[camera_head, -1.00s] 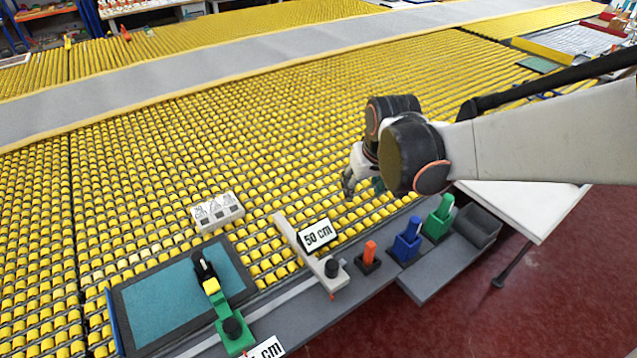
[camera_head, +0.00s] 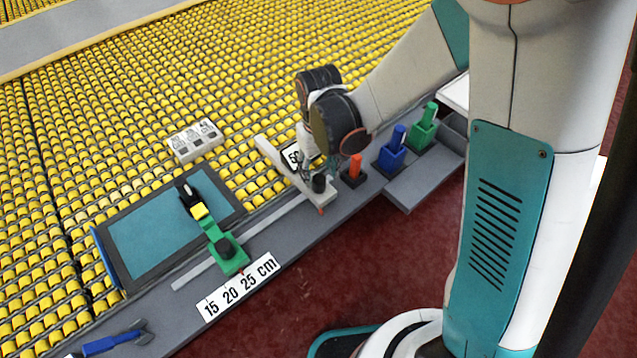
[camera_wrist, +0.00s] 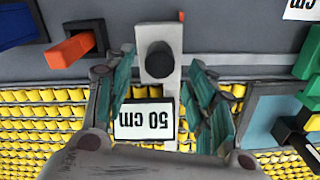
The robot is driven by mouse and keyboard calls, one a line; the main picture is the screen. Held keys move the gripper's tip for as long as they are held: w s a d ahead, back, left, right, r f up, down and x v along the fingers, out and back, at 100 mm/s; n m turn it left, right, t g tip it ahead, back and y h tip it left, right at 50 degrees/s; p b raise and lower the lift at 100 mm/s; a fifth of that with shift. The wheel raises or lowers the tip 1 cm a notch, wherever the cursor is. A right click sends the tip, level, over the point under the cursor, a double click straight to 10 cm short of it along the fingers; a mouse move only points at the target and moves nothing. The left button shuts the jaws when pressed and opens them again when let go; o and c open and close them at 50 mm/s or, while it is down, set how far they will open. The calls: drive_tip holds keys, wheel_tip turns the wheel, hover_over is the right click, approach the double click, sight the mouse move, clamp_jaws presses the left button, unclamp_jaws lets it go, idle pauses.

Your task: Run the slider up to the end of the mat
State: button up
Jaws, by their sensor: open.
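The pale bar-shaped slider (camera_head: 268,150) lies across the grey rail (camera_head: 290,212), with an upright black knob (camera_head: 319,183) at its near end. A "50 cm" label (camera_wrist: 145,120) is beside it. The teal mat with a dark border (camera_head: 150,235) lies to the left, apart from the pale slider. A green piece (camera_head: 228,258) with a black knob and a yellow-and-black arm reaches over the mat's right part. My gripper (camera_wrist: 160,82) is open and empty over the pale slider; the knob (camera_wrist: 159,60) shows between and just beyond its fingers. Contact cannot be told.
An orange peg (camera_head: 355,165) in a dark block, a blue holder (camera_head: 392,155) and a green holder (camera_head: 424,128) stand right of the slider. A white box (camera_head: 195,140) sits on the yellow rollers. A scale strip (camera_head: 238,285) is at the front edge.

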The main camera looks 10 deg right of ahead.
sight(319, 178)
wheel_tip(319, 178, down, 5)
drive_tip(key=shift+f+b, duration=0.1)
drive_tip(key=shift+b, duration=0.6)
